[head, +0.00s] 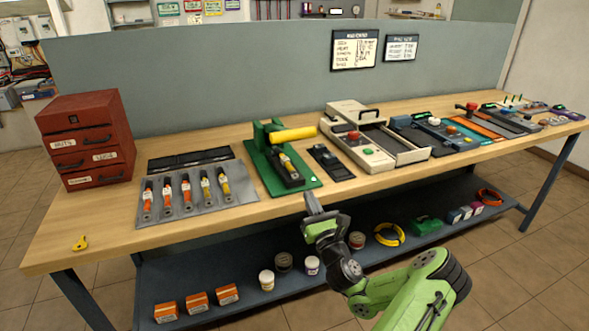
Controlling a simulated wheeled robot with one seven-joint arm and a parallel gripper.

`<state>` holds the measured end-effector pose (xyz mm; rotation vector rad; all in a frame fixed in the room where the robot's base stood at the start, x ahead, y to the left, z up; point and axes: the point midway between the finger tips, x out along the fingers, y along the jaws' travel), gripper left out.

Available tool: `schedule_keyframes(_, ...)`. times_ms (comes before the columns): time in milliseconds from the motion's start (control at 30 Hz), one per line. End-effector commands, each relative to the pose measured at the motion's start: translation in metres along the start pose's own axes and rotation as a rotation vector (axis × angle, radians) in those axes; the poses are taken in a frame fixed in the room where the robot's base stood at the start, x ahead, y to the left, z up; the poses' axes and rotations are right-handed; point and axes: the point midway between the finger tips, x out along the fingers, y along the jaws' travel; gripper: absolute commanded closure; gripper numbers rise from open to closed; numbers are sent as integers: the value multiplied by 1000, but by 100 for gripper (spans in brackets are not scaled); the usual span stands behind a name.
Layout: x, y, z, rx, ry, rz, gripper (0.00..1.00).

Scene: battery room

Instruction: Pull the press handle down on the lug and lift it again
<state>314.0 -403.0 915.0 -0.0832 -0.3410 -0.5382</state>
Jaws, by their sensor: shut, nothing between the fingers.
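The press (260,150) is green and stands on a green base plate near the middle of the wooden bench. Its thick yellow handle (293,134) sticks out to the right from the top and looks nearly level. A lug (287,162) with a yellow-orange body sits in a dark holder under the handle, partly hidden by it. My gripper (312,200) is shut and empty. It appears in front of the bench's front edge, below and to the right of the press in the picture, apart from the handle.
A grey mat (235,197) with several lugs lies left of the press. A dark tray (330,162) and a beige machine (347,120) stand right of it. A red drawer cabinet (87,140) is at the left end. A grey partition (230,75) closes the back.

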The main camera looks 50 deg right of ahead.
Motion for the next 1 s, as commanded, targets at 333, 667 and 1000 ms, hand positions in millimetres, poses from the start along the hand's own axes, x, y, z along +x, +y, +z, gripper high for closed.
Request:
schedule_keyframes(333, 67, 4, 5, -12, -5, 11, 100)
schedule_keyframes(667, 121, 4, 25, -11, -3, 9, 100)
schedule_keyframes(1000, 128, 4, 31, -7, 1, 9, 100)
